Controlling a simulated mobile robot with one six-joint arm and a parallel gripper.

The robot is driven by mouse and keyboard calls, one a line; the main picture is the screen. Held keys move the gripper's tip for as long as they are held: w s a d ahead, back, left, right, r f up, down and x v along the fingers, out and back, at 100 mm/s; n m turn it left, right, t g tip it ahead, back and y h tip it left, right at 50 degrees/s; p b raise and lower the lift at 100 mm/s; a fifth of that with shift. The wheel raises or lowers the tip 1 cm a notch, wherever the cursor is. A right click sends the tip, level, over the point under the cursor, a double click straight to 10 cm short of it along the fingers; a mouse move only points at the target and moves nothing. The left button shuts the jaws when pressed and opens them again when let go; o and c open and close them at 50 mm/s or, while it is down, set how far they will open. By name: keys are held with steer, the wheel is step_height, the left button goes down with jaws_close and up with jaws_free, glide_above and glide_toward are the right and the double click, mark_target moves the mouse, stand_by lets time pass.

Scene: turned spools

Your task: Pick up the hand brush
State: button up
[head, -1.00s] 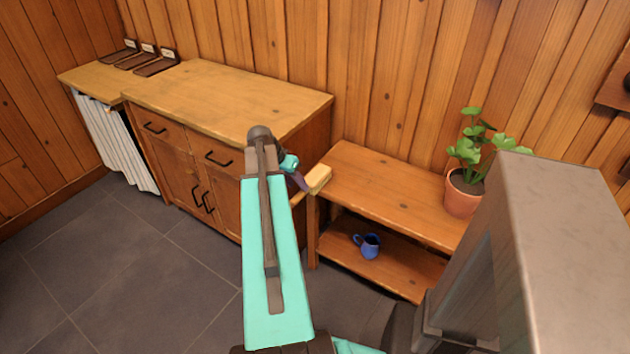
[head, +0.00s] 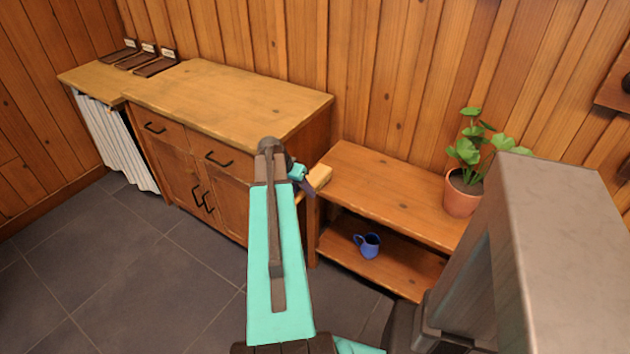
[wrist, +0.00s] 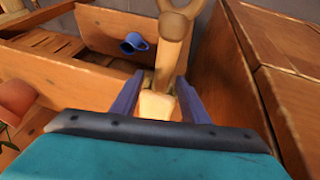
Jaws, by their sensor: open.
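The hand brush is a pale wooden piece (head: 320,176) at the left end of the low bench, beside the cabinet; my gripper hides part of it in the head view. In the wrist view its light wooden body (wrist: 174,50) runs away from me, with a rounded, forked-looking far end. My gripper (head: 308,186) is at the near side of the brush. In the wrist view my purple fingers (wrist: 160,88) are open, one on each side of its near end. I cannot tell whether they touch it.
The low bench (head: 375,190) carries a potted plant (head: 462,192) at its right. A blue mug (head: 368,245) stands on its lower shelf. A wooden cabinet (head: 230,100) rises close to the left of my gripper. The bench top between brush and plant is clear.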

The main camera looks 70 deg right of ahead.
jaws_close()
steer(key=shift+r, duration=0.15)
